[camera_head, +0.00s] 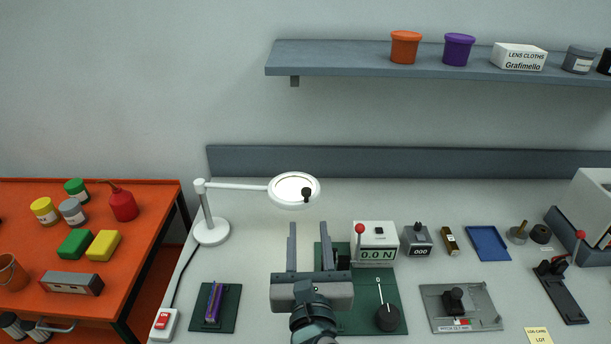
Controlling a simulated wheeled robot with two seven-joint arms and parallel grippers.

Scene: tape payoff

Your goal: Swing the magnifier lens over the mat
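The magnifier is a white lamp with an upright post on a round base (212,232) and an arm reaching right to a ring-shaped lens (288,188). A small black knob (306,195) shows at the ring's right side. In the picture the lens is up and left of the large dark green mat (360,290), not over it. My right gripper (309,228) is open and empty, fingers pointing away, just below the lens in the picture and apart from it. It hides the mat's left part. My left gripper is not in view.
A force gauge reading 0.0 N (375,254) stands at the large mat's back, and a black knob with a lever (388,318) sits on it. A smaller green mat (230,316) with a purple-topped piece lies left. A counter (418,241) and blue tray (488,243) are right.

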